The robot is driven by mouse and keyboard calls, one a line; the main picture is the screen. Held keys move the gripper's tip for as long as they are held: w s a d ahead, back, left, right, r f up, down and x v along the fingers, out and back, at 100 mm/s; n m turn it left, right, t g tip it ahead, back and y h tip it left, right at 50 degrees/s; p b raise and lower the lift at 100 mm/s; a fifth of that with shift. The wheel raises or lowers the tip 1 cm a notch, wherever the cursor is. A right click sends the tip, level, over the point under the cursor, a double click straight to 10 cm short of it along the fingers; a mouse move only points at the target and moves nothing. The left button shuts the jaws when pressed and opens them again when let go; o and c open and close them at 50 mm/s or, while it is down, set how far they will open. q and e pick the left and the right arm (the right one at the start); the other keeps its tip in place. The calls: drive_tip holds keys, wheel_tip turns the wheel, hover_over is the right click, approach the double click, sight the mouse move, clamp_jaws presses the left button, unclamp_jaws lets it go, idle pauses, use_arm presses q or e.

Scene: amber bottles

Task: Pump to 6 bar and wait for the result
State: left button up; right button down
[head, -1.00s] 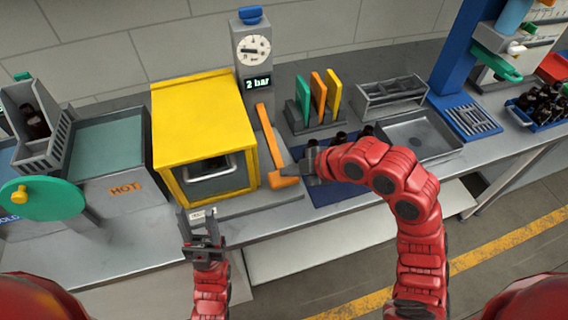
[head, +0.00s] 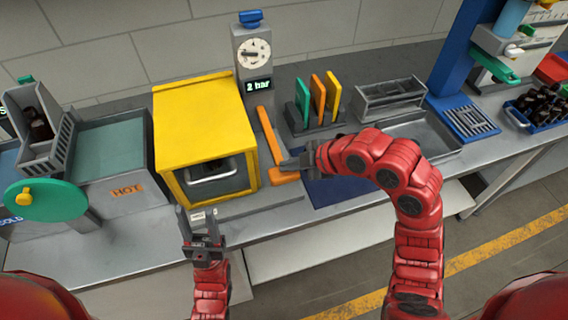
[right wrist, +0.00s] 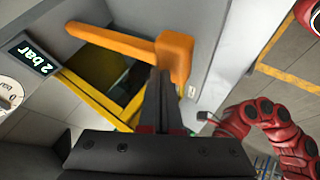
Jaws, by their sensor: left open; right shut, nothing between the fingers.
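The grey pump column carries a round white gauge (head: 254,53) with a blue knob on top. Its display (head: 258,86) reads "2 bar", and the display also shows in the right wrist view (right wrist: 30,56). An orange lever (head: 269,137) slants down in front of the column, ending in a crosswise handle (head: 285,177). My right gripper (head: 287,163) is shut and empty, its fingertips right by the handle. In the right wrist view the fingers (right wrist: 158,78) overlap the lever's end (right wrist: 175,58); I cannot tell whether they touch. My left gripper (head: 198,212) is open and empty at the counter's front edge.
A yellow chamber (head: 198,120) with a dark window stands left of the lever. Colored plates (head: 318,100) in a rack and a grey rack (head: 390,97) stand to the right. A blue mat (head: 333,190) lies under my right arm. A HOT bath (head: 126,190) is at left.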

drive_tip(key=shift+r+p, duration=0.45)
drive_tip(key=shift+r, duration=1.05)
drive_tip(key=shift+r, duration=0.15)
drive_tip(key=shift+r, duration=0.3)
wheel_tip(320, 180, up, 3)
drive_tip(key=shift+f+p, duration=0.1)
drive_tip(key=shift+p, duration=0.85)
drive_tip(key=shift+r+p, duration=0.55)
drive_tip(key=shift+r, duration=0.15)
